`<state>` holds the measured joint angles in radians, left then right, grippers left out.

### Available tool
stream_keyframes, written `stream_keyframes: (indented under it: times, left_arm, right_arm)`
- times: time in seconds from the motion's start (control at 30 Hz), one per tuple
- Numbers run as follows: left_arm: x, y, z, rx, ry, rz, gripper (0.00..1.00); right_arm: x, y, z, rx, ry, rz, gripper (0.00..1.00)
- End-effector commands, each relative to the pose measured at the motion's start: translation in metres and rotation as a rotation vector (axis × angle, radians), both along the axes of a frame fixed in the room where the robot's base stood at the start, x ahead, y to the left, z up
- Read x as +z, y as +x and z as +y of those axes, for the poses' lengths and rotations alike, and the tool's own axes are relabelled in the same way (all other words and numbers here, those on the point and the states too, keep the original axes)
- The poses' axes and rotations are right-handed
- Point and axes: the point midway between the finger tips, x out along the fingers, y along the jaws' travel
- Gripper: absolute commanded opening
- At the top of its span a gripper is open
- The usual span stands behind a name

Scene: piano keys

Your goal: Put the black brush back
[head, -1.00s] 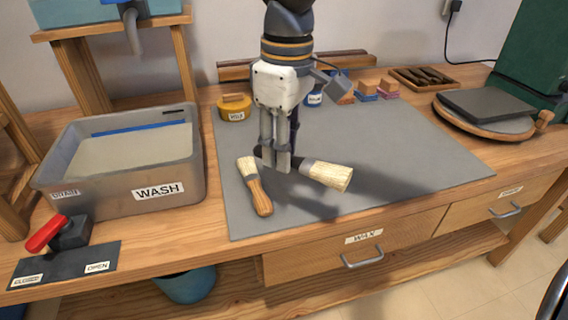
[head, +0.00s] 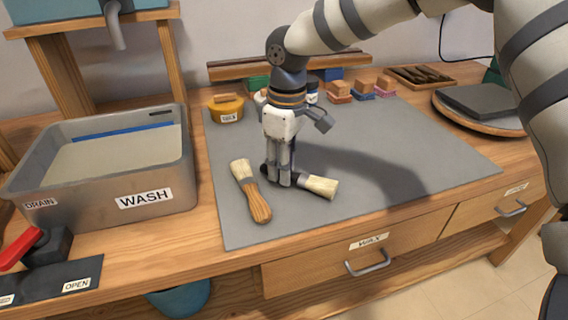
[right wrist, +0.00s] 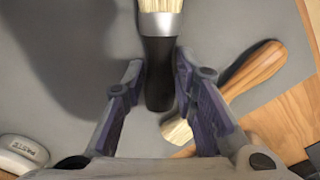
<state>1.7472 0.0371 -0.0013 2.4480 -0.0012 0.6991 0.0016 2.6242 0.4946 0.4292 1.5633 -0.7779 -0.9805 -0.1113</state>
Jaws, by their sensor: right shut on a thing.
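The black brush, with pale bristles (head: 322,186) and a metal band, lies on the grey mat (head: 400,165). My right gripper (head: 278,182) points down at its black handle and is shut on it. In the right wrist view the black handle (right wrist: 160,65) runs between the two fingers (right wrist: 160,100), bristles at the top edge. In the head view the fingers hide part of the handle. I cannot tell whether the brush is clear of the mat. My left gripper is not in view.
A wooden-handled brush (head: 253,192) lies just left of the gripper. A grey wash basin (head: 150,200) stands at the left. A yellow tin (head: 226,108), several small blocks and a wooden tray (head: 425,77) stand along the back. The mat's right part is clear.

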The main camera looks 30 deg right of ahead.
Motion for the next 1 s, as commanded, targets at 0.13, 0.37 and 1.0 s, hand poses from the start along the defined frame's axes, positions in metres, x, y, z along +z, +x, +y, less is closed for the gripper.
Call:
stream_keyframes:
  times: [0.13,0.37,1.0]
  left_arm:
    - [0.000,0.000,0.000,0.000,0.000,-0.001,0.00]
    - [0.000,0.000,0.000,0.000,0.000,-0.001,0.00]
    - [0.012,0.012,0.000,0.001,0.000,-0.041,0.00]
  right_arm:
    - [-0.001,0.000,0.000,0.000,-0.001,0.001,0.46]
    - [-0.001,0.000,0.000,0.000,-0.001,0.001,0.46]
    - [0.118,-0.002,-0.002,-0.001,0.000,0.000,0.46]
